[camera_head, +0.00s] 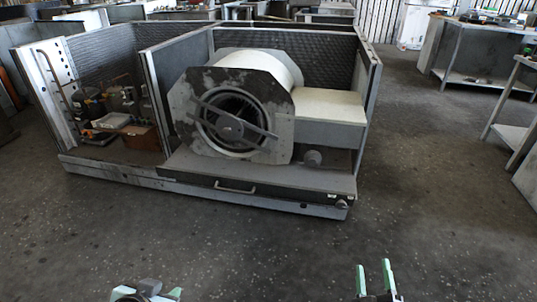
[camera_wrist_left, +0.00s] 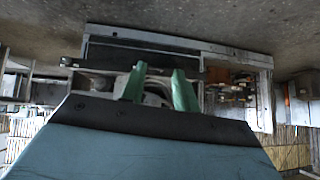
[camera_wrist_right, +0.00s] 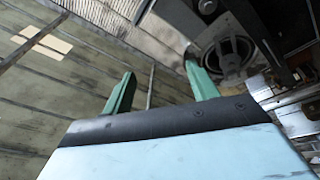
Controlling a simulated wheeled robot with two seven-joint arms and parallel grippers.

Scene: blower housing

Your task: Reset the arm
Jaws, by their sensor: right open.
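My left gripper (camera_head: 147,292) is at the bottom edge of the head view, left of centre, partly cut off. In the left wrist view its two green fingers (camera_wrist_left: 159,82) stand apart, and I see no object held between them. My right gripper (camera_head: 374,275) is at the bottom right of the head view, its green fingers pointing up and apart. In the right wrist view its fingers (camera_wrist_right: 158,85) are wide apart and empty. Both grippers are well in front of the blower housing (camera_head: 270,193) and apart from it.
The housing holds a round blower (camera_head: 235,115) and a pale box (camera_head: 330,108); its left bay holds several small parts. Workbenches (camera_head: 480,45) stand at the right and back. The concrete floor (camera_head: 240,245) between the grippers and the housing is clear.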

